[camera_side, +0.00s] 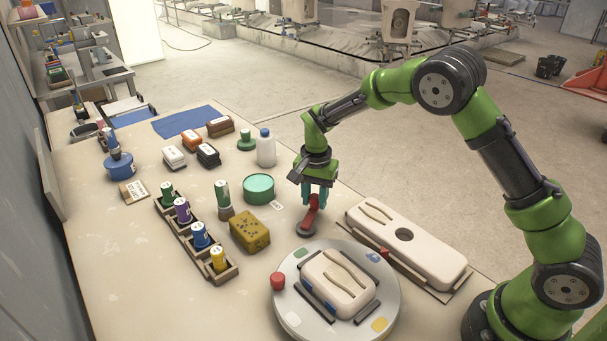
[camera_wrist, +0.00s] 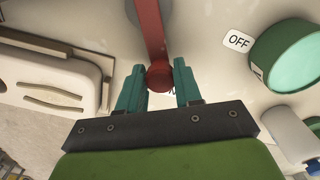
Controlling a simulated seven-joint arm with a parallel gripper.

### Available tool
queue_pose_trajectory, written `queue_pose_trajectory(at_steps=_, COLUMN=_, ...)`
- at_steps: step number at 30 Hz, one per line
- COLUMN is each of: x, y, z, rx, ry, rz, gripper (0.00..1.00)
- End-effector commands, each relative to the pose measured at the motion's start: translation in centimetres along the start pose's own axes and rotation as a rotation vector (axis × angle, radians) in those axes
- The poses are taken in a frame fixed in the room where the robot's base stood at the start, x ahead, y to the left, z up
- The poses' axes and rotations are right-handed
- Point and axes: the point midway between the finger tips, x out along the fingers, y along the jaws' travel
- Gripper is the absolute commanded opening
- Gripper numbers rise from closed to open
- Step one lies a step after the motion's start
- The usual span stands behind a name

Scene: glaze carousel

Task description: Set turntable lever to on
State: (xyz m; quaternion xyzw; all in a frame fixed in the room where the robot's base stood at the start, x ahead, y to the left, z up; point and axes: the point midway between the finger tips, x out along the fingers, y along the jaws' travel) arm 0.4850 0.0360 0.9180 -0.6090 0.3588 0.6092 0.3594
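The red turntable lever (camera_side: 311,216) rises from a round dark base on the table, just behind the turntable (camera_side: 285,313). My gripper (camera_side: 315,196) is over the lever's upper end, fingers pointing down. In the wrist view the lever (camera_wrist: 152,35) runs from the top edge to a round red knob (camera_wrist: 160,79). A white OFF label (camera_wrist: 238,41) lies to the right of the lever there. No ON label is readable.
A green round tin (camera_side: 258,188) stands left of my gripper, with a yellow sponge (camera_side: 250,232) nearer the front. A long cream mould (camera_side: 407,243) lies right of the lever. The turntable carries a cream mould (camera_side: 338,283) and a red knob (camera_side: 278,281) at its edge.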

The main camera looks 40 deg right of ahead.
Motion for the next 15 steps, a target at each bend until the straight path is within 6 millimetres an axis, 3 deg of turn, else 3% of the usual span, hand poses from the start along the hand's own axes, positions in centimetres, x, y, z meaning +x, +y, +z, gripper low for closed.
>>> queue_pose_trajectory(at_steps=1, x=-0.09, y=0.03, z=-0.09, rx=0.002, ry=0.001, rz=-0.001, gripper=0.42)
queue_pose_trajectory(at_steps=4, x=-0.04, y=0.03, z=-0.07, rx=0.000, ry=0.001, rz=0.000, gripper=0.57)
queue_pose_trajectory(at_steps=15, x=-0.53, y=-0.03, z=-0.03, rx=-0.002, ry=0.001, rz=-0.001, gripper=0.57)
